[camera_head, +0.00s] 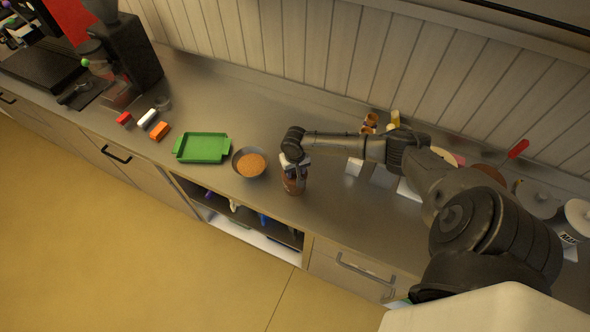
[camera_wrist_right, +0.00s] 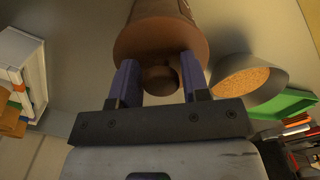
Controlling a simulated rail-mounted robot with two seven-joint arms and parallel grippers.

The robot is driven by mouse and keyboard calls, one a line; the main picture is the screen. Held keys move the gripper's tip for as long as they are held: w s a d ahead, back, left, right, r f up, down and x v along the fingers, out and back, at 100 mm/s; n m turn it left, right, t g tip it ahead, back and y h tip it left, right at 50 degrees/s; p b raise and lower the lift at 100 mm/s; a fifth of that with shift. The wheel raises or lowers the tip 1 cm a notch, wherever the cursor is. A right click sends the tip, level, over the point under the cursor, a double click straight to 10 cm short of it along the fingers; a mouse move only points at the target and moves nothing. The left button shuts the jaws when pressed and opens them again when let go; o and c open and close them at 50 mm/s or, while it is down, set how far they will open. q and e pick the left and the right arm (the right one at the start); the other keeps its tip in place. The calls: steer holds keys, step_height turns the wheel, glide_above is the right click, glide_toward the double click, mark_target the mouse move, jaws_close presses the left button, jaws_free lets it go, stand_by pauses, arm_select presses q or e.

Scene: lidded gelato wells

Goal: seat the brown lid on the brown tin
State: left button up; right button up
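My right gripper (camera_head: 292,170) is over the front part of the counter, pointing down at the brown tin (camera_head: 294,187). In the right wrist view the fingers (camera_wrist_right: 160,80) stand on both sides of the round knob of the brown lid (camera_wrist_right: 160,42), and the knob fills the gap between them. The body of the brown tin (camera_wrist_right: 160,8) shows beyond the lid, in line with it. The lid hides the tin's rim, so I cannot tell whether it is fully seated. My left gripper is not in view.
A grey bowl of orange-brown grains (camera_head: 250,163) stands close left of the tin, with a green tray (camera_head: 203,147) beyond it. Small red, white and orange blocks (camera_head: 159,131) lie farther left. White-lidded wells (camera_head: 538,200) are at the far right. The counter's front edge is near.

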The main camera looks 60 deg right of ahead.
steer(key=o, duration=0.6)
steer(key=shift+r, duration=0.1)
step_height(320, 180, up, 3)
steer(key=p, duration=0.3)
steer(key=shift+f, duration=0.2)
step_height(320, 180, up, 5)
steer(key=p, duration=0.6)
steer(key=shift+r, duration=0.15)
stand_by(0.5)
